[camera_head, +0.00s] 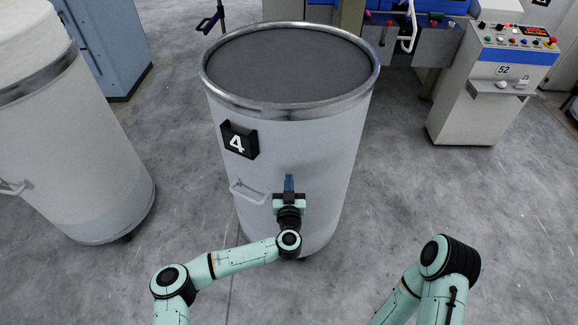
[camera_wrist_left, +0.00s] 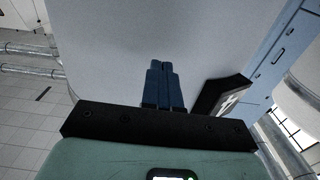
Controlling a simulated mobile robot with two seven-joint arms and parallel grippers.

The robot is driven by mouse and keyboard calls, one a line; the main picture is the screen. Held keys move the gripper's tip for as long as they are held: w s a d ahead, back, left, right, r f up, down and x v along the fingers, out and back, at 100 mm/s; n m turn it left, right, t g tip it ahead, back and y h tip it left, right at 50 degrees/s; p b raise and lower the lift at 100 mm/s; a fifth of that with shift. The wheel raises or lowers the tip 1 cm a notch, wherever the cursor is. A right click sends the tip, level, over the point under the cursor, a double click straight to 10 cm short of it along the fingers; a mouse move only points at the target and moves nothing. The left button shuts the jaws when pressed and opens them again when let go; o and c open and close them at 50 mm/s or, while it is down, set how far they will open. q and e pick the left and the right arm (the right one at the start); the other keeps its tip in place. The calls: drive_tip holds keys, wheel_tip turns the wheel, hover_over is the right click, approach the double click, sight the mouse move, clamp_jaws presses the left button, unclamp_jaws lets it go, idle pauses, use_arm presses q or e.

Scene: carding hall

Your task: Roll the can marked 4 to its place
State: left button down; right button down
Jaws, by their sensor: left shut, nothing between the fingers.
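The can marked 4 (camera_head: 300,155) stands upright in the middle of the head view, a tall pale grey cylinder with a metal rim and a dark top. Its black plate with a white 4 (camera_head: 239,141) and a white handle (camera_head: 247,191) are on the near side. My left gripper (camera_head: 289,182) is shut and empty in front of the can's wall, right of the handle. In the left wrist view the shut blue fingers (camera_wrist_left: 160,85) point at the can's wall (camera_wrist_left: 110,50); I cannot tell whether they touch it. My right arm shows at the lower right, its gripper out of view.
Another pale can (camera_head: 75,140) stands at the left, with a blue cabinet (camera_head: 105,45) behind it. A control console marked 52 (camera_head: 490,85) stands at the back right, beside machinery. Grey floor (camera_head: 400,195) is clear right of the can.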

sight(289, 165)
use_arm(q)
drive_tip(key=shift+w, duration=1.95)
drive_tip(key=shift+w+r, duration=0.1)
drive_tip(key=shift+r, duration=0.05)
